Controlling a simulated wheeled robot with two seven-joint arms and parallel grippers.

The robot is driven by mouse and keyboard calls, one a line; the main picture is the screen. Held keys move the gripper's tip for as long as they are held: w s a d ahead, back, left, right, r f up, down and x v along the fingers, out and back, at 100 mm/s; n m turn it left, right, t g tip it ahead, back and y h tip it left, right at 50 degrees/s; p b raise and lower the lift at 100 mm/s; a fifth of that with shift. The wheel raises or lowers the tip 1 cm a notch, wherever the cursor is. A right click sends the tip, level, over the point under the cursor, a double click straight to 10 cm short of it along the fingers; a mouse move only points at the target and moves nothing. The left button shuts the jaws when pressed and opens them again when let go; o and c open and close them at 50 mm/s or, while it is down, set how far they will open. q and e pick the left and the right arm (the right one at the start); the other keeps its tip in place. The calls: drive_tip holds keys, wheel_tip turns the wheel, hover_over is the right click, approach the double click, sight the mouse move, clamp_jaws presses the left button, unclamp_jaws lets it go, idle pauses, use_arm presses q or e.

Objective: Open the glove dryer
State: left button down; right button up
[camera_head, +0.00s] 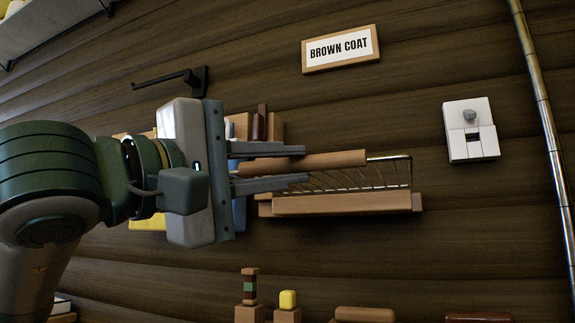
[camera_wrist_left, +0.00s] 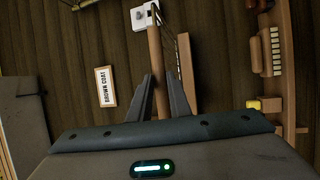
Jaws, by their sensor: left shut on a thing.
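The glove dryer looks to be the wooden rack with thin metal wires (camera_head: 390,178) on the plank wall. It has a round wooden top bar (camera_head: 345,159) and a flat wooden lower board (camera_head: 345,203). My left gripper (camera_head: 306,164) reaches in from the left, and its two fingers are closed on the top bar, one above and one below. In the left wrist view the bar (camera_wrist_left: 156,50) runs away between the fingertips (camera_wrist_left: 161,78), with the wires to its right. The rack's left part is hidden behind my gripper. My right gripper is not in view.
A "BROWN COAT" sign (camera_head: 341,49) hangs above the rack. A white wall switch box (camera_head: 471,129) and a metal pipe (camera_head: 545,130) are to the right. A black hook (camera_head: 185,79) is above my gripper. Wooden pegs and a yellow block (camera_head: 288,299) are below.

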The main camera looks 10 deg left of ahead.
use_arm(q)
drive_tip(key=shift+w+d+f, duration=0.1)
drive_tip(key=shift+d+f, duration=0.05)
drive_tip(key=shift+f, duration=0.35)
drive_tip(key=shift+w+d+f, duration=0.1)
drive_tip(key=shift+d+f, duration=0.05)
drive_tip(key=shift+f, duration=0.35)
drive_tip(key=c, duration=1.9)
unclamp_jaws()
drive_tip(key=shift+c, duration=0.2)
drive_tip(key=o, duration=0.3)
drive_tip(key=shift+a, duration=0.2)
drive_tip(key=shift+r, duration=0.25)
